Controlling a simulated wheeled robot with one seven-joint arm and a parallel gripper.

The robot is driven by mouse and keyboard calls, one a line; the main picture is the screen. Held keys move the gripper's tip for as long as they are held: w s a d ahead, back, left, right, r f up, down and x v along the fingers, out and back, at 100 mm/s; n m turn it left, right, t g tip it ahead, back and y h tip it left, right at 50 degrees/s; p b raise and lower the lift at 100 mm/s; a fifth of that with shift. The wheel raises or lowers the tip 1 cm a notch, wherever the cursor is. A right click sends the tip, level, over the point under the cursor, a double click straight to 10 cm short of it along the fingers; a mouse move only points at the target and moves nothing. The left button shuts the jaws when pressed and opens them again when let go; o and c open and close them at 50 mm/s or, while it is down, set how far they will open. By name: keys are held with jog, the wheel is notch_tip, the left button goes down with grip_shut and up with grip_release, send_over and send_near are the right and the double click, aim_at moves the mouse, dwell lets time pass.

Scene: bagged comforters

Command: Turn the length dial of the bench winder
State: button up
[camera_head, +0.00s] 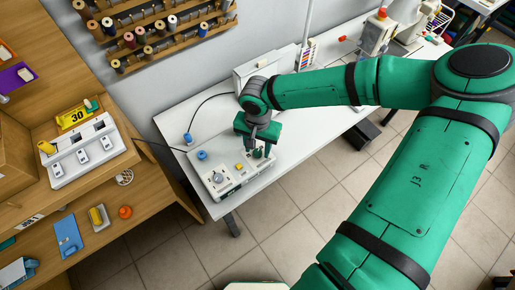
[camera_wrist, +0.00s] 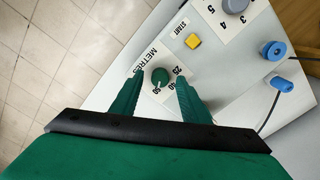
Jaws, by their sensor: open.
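The bench winder (camera_head: 235,183) is a pale box on the white table, with its control panel facing up. Its length dial (camera_wrist: 160,77) is a round green knob with a white mark, beside the word METRES and several numbers. My gripper (camera_wrist: 159,80) is open, with one green finger on each side of the dial. Gaps show between the fingers and the knob; I cannot tell how far the tips are above the panel. In the head view my gripper (camera_head: 258,151) is over the panel's right part and mostly hides the dial.
A yellow START button (camera_wrist: 193,41) and a grey numbered knob (camera_wrist: 235,5) share the panel. Blue parts (camera_wrist: 273,50) and a cable lie beside them. A wooden bench with a white switch box (camera_head: 85,155) stands left. Thread racks (camera_head: 150,40) hang behind.

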jog(key=shift+f, duration=0.55)
grip_shut()
